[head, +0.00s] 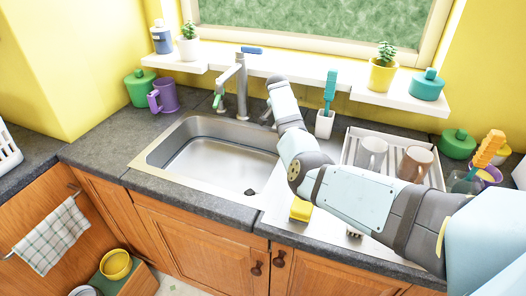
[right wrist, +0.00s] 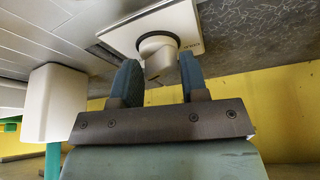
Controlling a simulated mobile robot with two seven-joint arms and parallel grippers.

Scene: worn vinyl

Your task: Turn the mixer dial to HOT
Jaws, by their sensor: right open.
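The mixer dial (right wrist: 158,55) shows in the right wrist view as a pale knob with a dark ring. It sits on a white square plate (right wrist: 185,28) with small dark lettering that I cannot read for sure. My right gripper (right wrist: 160,78) is open, with one blue-grey finger on each side of the knob. I cannot tell whether either finger touches it. In the head view my right arm reaches in from the right, and its gripper (head: 268,114) is small beside the faucet (head: 238,85). The dial is not clear there. My left gripper is out of view.
A white holder (head: 324,124) with a teal brush (head: 330,90) stands just right of my gripper. A dish rack (head: 437,176) with mugs lies behind my arm. A windowsill ledge (head: 290,75) runs above.

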